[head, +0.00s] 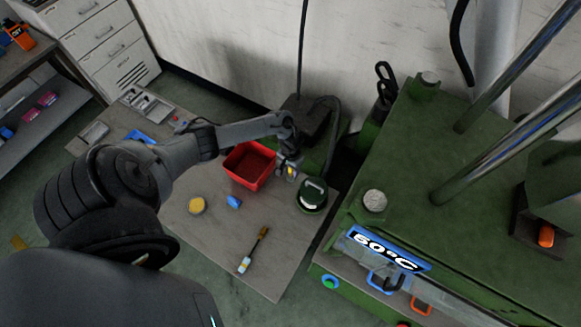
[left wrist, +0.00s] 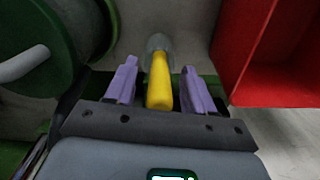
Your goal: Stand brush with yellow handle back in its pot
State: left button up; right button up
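The brush with the yellow handle (left wrist: 160,82) shows in the left wrist view, between the two purple fingers of my left gripper (left wrist: 160,85). There is a gap on each side of the handle, so the gripper is open around it. A greyish, partly see-through shape (left wrist: 158,43) is at the handle's far end; I cannot tell whether it is the pot or the brush head. In the head view my left gripper (head: 289,164) is between the red bin and the green round container, with a bit of yellow (head: 292,170) below it. My right gripper is out of view.
A red bin (head: 240,178) stands left of the gripper and a green lidded container (head: 312,197) right of it. Another brush (head: 253,250), a yellow round item (head: 197,205) and a blue item (head: 234,201) lie on the table. The green press (head: 460,190) stands at right.

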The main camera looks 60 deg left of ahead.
pick_arm(q)
notch_tip(320, 180, up, 10)
jog(key=shift+f+p, duration=0.2)
jog(key=shift+p, duration=0.9)
jog(key=shift+r, duration=0.6)
